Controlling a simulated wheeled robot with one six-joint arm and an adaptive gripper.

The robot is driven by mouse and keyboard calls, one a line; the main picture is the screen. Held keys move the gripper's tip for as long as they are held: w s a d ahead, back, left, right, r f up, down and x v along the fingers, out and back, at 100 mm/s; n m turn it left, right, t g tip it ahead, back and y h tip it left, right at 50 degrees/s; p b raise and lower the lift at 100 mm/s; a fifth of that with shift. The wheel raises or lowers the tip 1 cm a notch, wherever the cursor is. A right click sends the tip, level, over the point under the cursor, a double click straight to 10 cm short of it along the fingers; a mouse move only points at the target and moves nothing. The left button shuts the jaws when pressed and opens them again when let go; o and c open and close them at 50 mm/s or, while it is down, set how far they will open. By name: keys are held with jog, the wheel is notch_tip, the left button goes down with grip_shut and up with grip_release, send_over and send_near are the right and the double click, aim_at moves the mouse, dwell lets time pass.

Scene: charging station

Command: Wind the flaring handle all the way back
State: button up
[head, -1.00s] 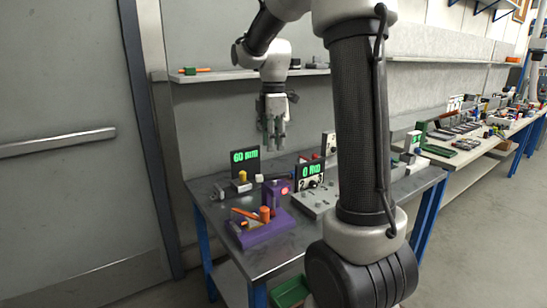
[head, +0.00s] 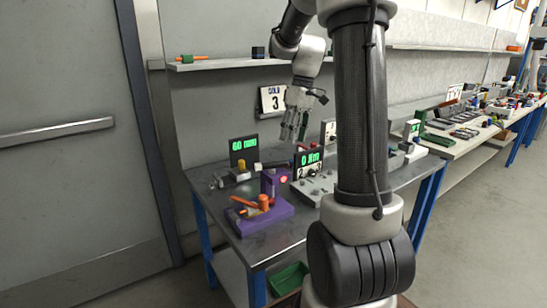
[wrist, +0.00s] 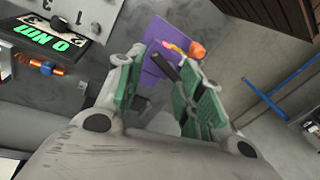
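The flaring tool is a purple fixture (head: 272,218) on the near left part of the steel bench. An orange bar handle (head: 243,202) with a short orange knob beside it sits on top. In the wrist view the purple base (wrist: 153,62) and the orange knob (wrist: 197,50) show beyond the fingers. A dark bar (wrist: 168,60) shows between the fingers in that view; I cannot tell what it belongs to. My gripper (head: 293,122) hangs above the bench, behind and above the fixture, apart from the handle. Its green-padded fingers (wrist: 163,78) are spread and hold nothing.
A "60 mm" display (head: 243,150) and a "0 Nm" display (head: 309,161) stand behind the fixture. A purple block with a red round face (head: 283,180) rises at its back. A shelf (head: 215,65) runs along the wall above. A green bin (head: 288,279) lies below.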

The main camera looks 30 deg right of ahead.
aim_at(272, 162)
jog(key=m, duration=0.6)
jog(key=a+m+y, duration=0.1)
jog(key=m, duration=0.5)
jog(key=w+a+f+m+t+y, duration=0.1)
jog(key=m, duration=0.9)
jog(key=shift+w+a+m, duration=0.2)
jog(key=shift+a+m, duration=0.15)
jog(key=shift+m, duration=0.05)
jog(key=shift+f+m, duration=0.1)
jog(key=shift+m, duration=0.9)
jog(key=x, duration=0.7)
jog(key=shift+w+a+f, duration=0.15)
jog(key=shift+a+f, duration=0.1)
grip_shut()
